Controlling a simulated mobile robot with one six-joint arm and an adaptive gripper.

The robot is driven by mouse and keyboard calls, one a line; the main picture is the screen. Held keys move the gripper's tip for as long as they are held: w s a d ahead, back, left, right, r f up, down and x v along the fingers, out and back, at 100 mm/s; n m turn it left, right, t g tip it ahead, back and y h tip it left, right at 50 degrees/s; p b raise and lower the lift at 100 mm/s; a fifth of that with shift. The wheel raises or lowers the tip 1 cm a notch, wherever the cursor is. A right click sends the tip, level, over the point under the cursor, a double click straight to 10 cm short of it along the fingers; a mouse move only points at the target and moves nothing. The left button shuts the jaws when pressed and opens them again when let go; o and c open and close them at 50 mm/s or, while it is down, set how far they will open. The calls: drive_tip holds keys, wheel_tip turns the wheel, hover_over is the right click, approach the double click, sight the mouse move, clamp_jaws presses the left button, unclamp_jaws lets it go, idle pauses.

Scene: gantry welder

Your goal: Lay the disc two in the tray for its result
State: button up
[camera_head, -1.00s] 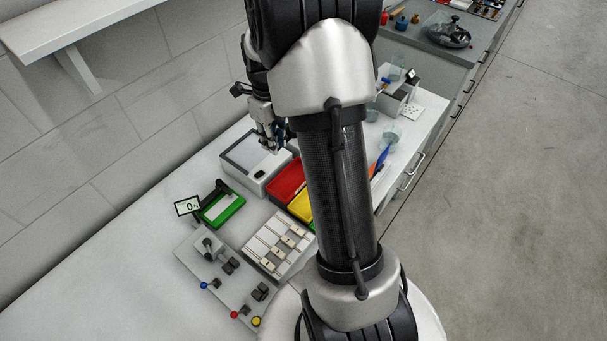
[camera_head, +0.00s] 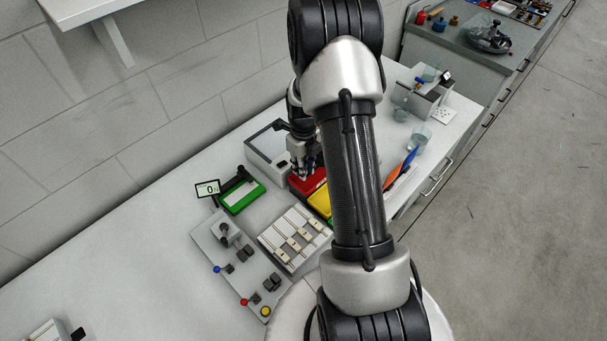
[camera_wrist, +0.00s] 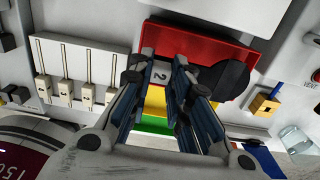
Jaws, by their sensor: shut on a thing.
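My gripper (camera_wrist: 158,80) is shut on disc two (camera_wrist: 160,73), a pale piece marked "2" that shows between the fingertips in the wrist view. In the head view my gripper (camera_head: 303,165) is low over the red tray (camera_head: 318,189), with a pale bit at its tips. The red tray (camera_wrist: 200,47) lies behind the disc in the wrist view. Whether the disc touches it I cannot tell. The yellow tray (camera_wrist: 154,97) and green tray (camera_wrist: 150,127) adjoin it, partly hidden by the fingers. A dark round shape (camera_wrist: 226,80) covers the red tray's right part.
A panel with sliders (camera_head: 297,238) and a lever box (camera_head: 238,265) stand to the left of my arm. A green device (camera_head: 241,196) with a display (camera_head: 207,189) reading 0 is behind them. A grey-white box (camera_head: 268,150) adjoins the red tray. The left bench is mostly clear.

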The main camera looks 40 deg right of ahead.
wheel_tip(320, 180, down, 4)
drive_tip(key=shift+r, duration=0.25)
drive_tip(key=shift+f+b, duration=0.6)
drive_tip(key=shift+b, duration=0.15)
drive_tip(key=o, duration=0.6)
